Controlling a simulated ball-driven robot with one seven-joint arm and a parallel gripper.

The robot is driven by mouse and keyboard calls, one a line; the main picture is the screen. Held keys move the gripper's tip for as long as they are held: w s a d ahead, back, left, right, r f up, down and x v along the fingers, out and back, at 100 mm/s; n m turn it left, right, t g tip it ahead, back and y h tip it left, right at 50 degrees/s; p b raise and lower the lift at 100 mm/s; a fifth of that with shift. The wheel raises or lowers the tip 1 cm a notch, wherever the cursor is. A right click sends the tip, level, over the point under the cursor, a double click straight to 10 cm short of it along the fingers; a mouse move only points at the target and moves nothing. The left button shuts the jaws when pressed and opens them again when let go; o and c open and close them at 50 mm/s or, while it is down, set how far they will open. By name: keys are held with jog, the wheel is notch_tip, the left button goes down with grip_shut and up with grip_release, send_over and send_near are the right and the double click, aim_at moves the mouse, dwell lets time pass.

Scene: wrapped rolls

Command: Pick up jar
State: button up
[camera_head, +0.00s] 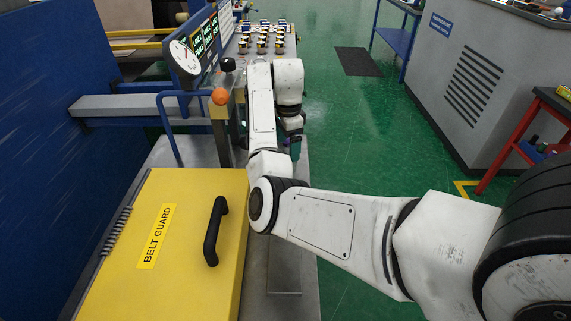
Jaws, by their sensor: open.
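I cannot make out a clear jar in this view. My white arm reaches from the lower right to the middle of the view and folds upward. My gripper (295,148) is small and dark, pointing down beside the machine's right edge. It is open, and its fingertips are partly hidden by my own arm. A dark teal patch shows at the gripper, too small to identify.
A yellow belt guard (190,285) with a black handle (214,232) fills the lower left. An orange ball (220,96) and a gauge (184,58) are near the control panel (285,48). Green floor (330,110) is open, with a grey cabinet (455,75) and red stand (510,145) right.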

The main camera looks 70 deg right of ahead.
jog(key=f, duration=0.4)
jog(key=a+f+p, duration=0.1)
jog(key=f, duration=0.1)
jog(key=shift+s+f, duration=0.15)
jog(key=shift+f, duration=0.1)
jog(key=c, duration=1.1)
